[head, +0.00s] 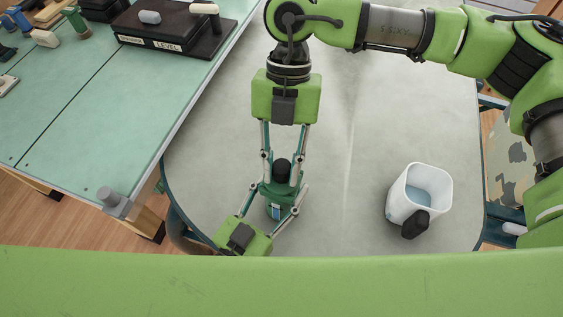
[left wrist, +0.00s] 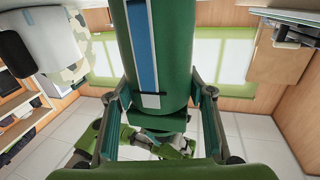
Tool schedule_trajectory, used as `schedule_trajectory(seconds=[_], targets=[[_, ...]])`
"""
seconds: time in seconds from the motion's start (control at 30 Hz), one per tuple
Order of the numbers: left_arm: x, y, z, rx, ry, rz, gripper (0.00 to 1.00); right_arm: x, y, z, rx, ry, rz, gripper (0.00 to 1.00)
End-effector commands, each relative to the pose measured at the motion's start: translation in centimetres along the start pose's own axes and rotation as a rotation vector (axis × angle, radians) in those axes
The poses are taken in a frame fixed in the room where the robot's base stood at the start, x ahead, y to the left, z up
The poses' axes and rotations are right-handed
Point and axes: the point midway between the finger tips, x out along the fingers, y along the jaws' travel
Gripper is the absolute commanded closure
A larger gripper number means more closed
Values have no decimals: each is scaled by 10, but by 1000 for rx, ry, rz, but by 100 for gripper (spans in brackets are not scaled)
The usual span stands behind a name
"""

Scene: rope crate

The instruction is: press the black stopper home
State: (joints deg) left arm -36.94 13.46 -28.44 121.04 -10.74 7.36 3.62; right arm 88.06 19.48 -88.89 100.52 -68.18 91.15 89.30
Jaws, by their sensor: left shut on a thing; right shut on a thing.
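A dark green flask (head: 275,208) with a blue and white stripe stands between my two grippers over the grey table. Its body fills the upper middle of the left wrist view (left wrist: 172,50). My left gripper (head: 276,203) comes in from the bottom and is shut on the flask, one finger on each side. The black stopper (head: 283,168) is a round dark knob at the flask's top. My right gripper (head: 283,175) reaches down from above and is shut on the stopper. The fingers hide where stopper and flask meet, so I cannot tell how deep it sits.
A white jug (head: 431,177) with a black handle and bluish inside stands on the right of the grey table (head: 350,215). A pale green bench (head: 85,120) at the left carries a black block labelled LEVEL (head: 165,35). The table's middle is clear.

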Motion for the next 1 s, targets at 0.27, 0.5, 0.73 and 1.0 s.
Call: schedule_trajectory(seconds=[0.27, 0.5, 0.73, 1.0], targets=[[0, 0, 0, 0, 1, 0, 90, 4, 0, 2, 0, 1, 0, 62], [0, 0, 0, 0, 1, 0, 90, 4, 0, 2, 0, 1, 0, 58], [0, 0, -1, 0, 1, 0, 90, -5, 1, 2, 1, -2, 2, 58], [0, 0, 0, 0, 1, 0, 90, -57, 1, 2, 1, -3, 3, 58]])
